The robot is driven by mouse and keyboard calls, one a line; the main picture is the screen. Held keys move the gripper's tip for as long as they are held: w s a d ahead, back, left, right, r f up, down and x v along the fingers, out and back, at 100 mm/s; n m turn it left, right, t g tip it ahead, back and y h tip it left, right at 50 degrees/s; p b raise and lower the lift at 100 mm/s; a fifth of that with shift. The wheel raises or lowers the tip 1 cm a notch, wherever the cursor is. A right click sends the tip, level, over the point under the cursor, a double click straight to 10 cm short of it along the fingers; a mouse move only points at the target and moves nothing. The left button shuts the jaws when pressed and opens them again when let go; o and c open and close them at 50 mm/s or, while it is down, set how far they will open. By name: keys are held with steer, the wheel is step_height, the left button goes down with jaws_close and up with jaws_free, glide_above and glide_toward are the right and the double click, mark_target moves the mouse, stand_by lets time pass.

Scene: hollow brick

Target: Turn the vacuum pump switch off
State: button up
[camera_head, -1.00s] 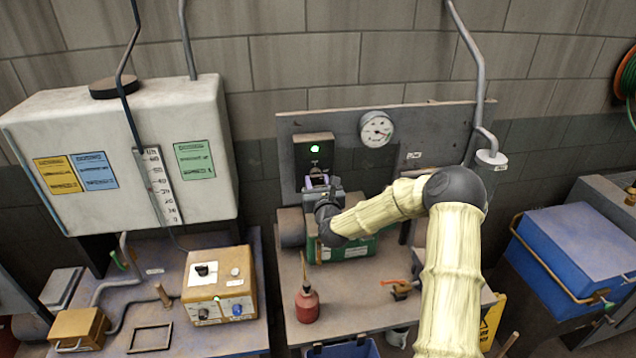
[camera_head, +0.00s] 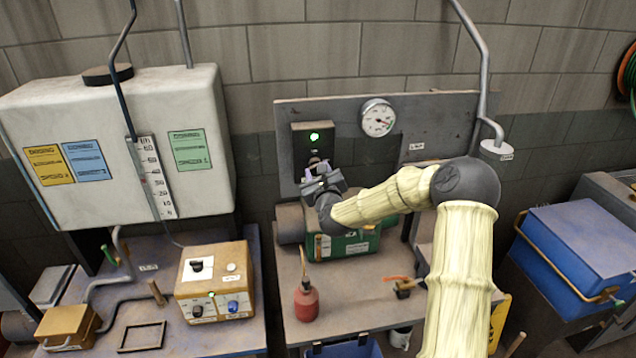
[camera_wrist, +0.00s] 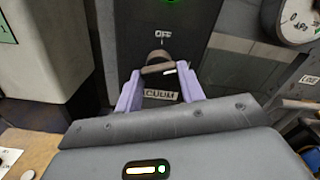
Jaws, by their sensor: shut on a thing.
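The vacuum pump switch is a small knob (camera_wrist: 158,57) with a crossbar handle, on a dark box (camera_head: 300,150) fixed to the grey panel. In the wrist view an "OFF" label shows above the knob and a partly covered "VACUUM" label below it. The crossbar lies nearly level, with a white mark at its right end. A green lamp (camera_head: 314,137) glows on the box above the switch. My gripper (camera_wrist: 160,82) has its lilac fingers on both sides of the crossbar and is shut on it. In the head view, my gripper (camera_head: 318,171) hides most of the switch.
A pressure gauge (camera_head: 377,118) is on the panel to the right. A green pump (camera_head: 345,243) sits below my wrist. A red oil can (camera_head: 306,304) stands at the bench front. A white tank (camera_head: 100,140) and an orange control box (camera_head: 215,285) are to the left.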

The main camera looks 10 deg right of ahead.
steer(key=shift+r+n+b, duration=0.2)
steer(key=shift+n+b, duration=6.5)
steer(key=shift+b, duration=0.75)
steer(key=shift+d, duration=0.1)
steer(key=o, duration=1)
steer(key=shift+s, duration=0.1)
